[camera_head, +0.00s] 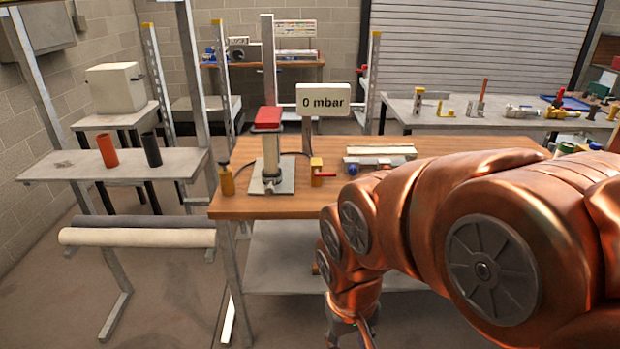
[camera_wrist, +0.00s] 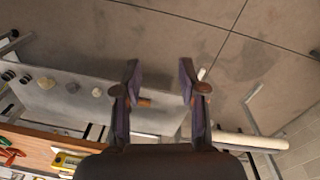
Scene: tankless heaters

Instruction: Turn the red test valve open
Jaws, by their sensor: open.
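The red test valve (camera_head: 325,174) is a small red lever on a yellow-brass body (camera_head: 316,170). It sits on the wooden bench (camera_head: 240,205), right of a press-like stand (camera_head: 271,160) with a red top. A sign (camera_head: 323,99) behind it reads "0 mbar". My gripper (camera_head: 352,335) hangs low in front of the bench, well below and apart from the valve, partly cut off by the frame's lower edge. In the wrist view my gripper (camera_wrist: 159,85) is open and empty, with floor between its fingers. Red handles (camera_wrist: 10,155) show at that view's left edge; I cannot tell if one is the valve.
A brass bottle (camera_head: 227,181) stands left of the press. A white-topped block (camera_head: 381,151) lies right of the valve. My copper arm covers the bench's right part. A grey shelf (camera_head: 55,168) holds red and black cylinders at left.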

